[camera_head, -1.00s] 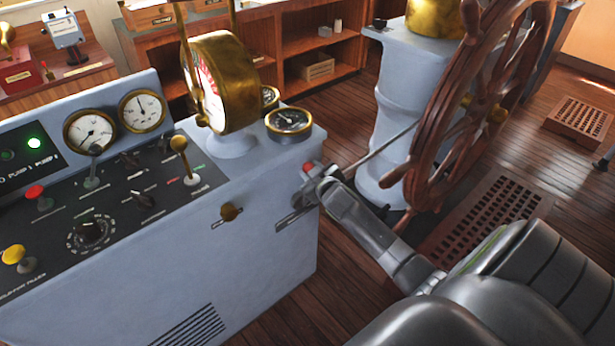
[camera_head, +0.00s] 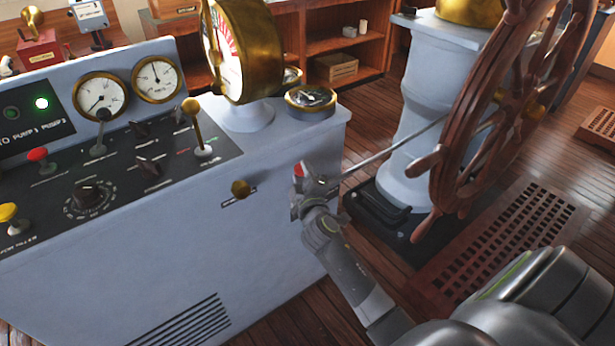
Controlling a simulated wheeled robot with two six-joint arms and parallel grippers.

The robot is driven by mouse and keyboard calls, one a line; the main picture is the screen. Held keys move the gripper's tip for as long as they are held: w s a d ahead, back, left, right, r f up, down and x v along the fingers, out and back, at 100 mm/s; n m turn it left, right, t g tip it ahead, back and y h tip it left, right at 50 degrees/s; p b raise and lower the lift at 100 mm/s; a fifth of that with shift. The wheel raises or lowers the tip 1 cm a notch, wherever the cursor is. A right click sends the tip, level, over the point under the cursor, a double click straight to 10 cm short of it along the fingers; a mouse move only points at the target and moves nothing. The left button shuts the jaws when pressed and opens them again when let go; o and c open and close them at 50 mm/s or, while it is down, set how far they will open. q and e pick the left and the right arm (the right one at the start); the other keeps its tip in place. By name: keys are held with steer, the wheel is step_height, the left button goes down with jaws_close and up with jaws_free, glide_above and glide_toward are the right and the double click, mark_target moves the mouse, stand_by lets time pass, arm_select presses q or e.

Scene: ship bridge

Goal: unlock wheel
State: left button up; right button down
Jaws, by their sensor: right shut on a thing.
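The wooden ship's wheel (camera_head: 447,150) stands at the right, on a pale blue pedestal (camera_head: 418,95). A thin metal rod (camera_head: 392,150) runs from beside the console toward the pedestal, behind the wheel's rim. My right gripper (camera_head: 308,185) is at the right end of the console's front face. It is shut on a small red-tipped lever (camera_head: 299,170); the fingers hide most of the lever and its mount. My left gripper is not in view.
The pale blue console (camera_head: 200,255) carries gauges, knobs and a brass telegraph (camera_head: 245,50). A brass knob (camera_head: 240,188) sticks out of its front, left of my gripper. A wooden floor grating (camera_head: 505,240) lies below the wheel. Shelves stand behind.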

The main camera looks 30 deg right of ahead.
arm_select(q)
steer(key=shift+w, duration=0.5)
arm_select(e)
steer(key=shift+f, duration=0.15)
steer(key=c, duration=1.3)
jaws_free()
steer(key=shift+a, duration=0.1)
steer(key=o, duration=0.3)
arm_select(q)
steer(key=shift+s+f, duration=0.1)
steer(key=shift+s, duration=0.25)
arm_select(e)
steer(key=v, duration=1.2)
steer(key=shift+a, duration=0.1)
